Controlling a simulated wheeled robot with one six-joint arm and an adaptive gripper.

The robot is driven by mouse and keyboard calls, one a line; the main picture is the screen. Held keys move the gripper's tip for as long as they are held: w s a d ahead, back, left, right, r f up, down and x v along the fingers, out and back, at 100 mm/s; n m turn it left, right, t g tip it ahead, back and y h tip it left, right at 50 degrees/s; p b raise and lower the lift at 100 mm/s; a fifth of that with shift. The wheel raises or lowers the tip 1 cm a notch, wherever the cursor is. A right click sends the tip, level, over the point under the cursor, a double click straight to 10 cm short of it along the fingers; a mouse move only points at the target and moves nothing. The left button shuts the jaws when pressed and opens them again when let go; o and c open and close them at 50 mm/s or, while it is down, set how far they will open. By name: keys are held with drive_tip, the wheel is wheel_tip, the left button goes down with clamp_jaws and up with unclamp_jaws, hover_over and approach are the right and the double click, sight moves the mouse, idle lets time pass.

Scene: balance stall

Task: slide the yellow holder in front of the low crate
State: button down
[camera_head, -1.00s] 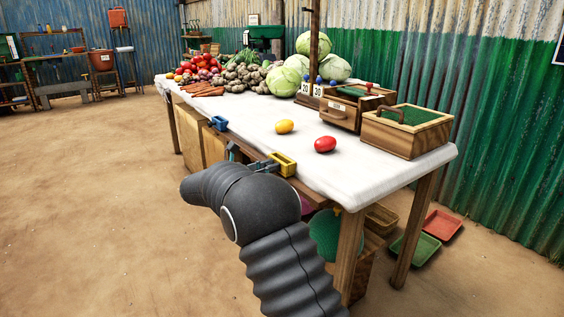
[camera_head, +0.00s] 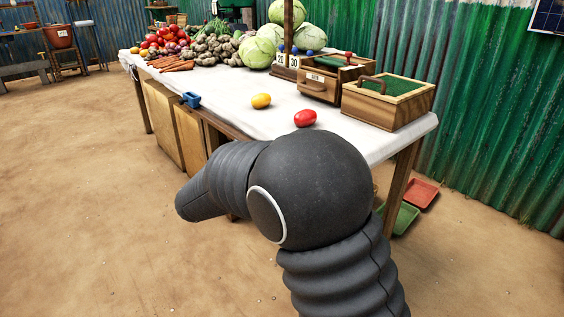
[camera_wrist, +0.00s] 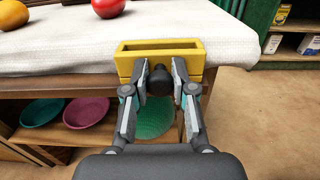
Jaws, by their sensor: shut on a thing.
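The yellow holder (camera_wrist: 160,48) hangs at the table's front edge in the wrist view, an open-topped rectangular frame with a dark knob (camera_wrist: 160,82) on its front. My gripper (camera_wrist: 162,74) is shut on this knob, one finger on each side. In the head view my own arm hides the holder and gripper. Two wooden crates stand on the table's right end in the head view: one with a green top and handle (camera_head: 409,107), and one with a drawer front and number label (camera_head: 318,88). Which of them is the low crate I cannot tell.
A blue holder (camera_head: 190,100) sits farther left on the same edge. A yellow fruit (camera_head: 261,101) and a red one (camera_head: 305,118) lie on the white cloth (camera_head: 222,86). Bowls, including a purple one (camera_wrist: 86,112), stand on the shelf below. The floor in front is clear.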

drive_tip(key=shift+s+d+f, duration=0.1)
drive_tip(key=shift+s+d, duration=0.05)
drive_tip(key=c, duration=1)
unclamp_jaws()
drive_tip(key=shift+s, duration=0.1)
drive_tip(key=shift+o, duration=0.2)
drive_tip(key=v, duration=1.2)
